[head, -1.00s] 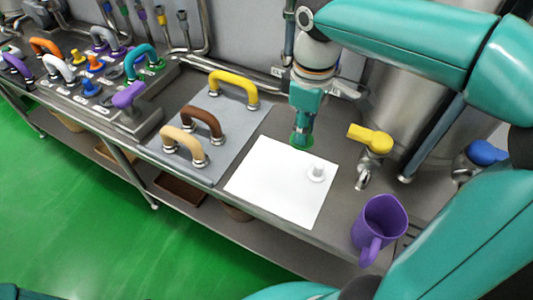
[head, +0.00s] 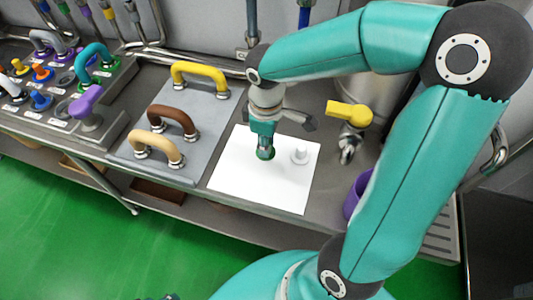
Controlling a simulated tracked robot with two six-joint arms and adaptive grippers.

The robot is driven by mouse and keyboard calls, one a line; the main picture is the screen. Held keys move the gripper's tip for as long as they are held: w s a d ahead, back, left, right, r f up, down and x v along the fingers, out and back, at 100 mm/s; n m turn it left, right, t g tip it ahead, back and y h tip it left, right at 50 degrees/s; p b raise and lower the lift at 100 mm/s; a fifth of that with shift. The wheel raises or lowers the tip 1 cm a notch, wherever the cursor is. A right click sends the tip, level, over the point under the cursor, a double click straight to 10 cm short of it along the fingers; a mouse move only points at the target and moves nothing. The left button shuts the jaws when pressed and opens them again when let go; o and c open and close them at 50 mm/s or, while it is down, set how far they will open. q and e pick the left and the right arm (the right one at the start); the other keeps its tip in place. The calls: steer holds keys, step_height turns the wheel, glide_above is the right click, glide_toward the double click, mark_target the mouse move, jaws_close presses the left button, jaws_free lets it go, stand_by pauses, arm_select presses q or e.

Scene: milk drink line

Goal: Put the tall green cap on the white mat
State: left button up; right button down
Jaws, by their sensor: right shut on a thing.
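The white mat (head: 284,191) lies on the steel counter in the middle of the head view. My right gripper (head: 264,146) points down over the mat's left half and is shut on the green cap (head: 265,155). Only a little green of the cap shows below the fingers; the rest is hidden. I cannot tell whether the cap touches the mat.
A grey board with yellow (head: 200,72), brown (head: 172,117) and tan (head: 157,146) handles lies left of the mat. A yellow-handled tap (head: 349,112) is behind right. A purple mug (head: 355,195) is partly behind my right arm. The mat's front is clear.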

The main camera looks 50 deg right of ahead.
steer(key=shift+w+f, duration=0.1)
steer(key=shift+f, duration=2.65)
steer(key=shift+f, duration=0.1)
steer(key=c, duration=1)
jaws_free()
steer(key=shift+o, duration=0.2)
steer(key=shift+r, duration=0.2)
step_height(320, 180, up, 12)
steer(key=shift+f, duration=0.1)
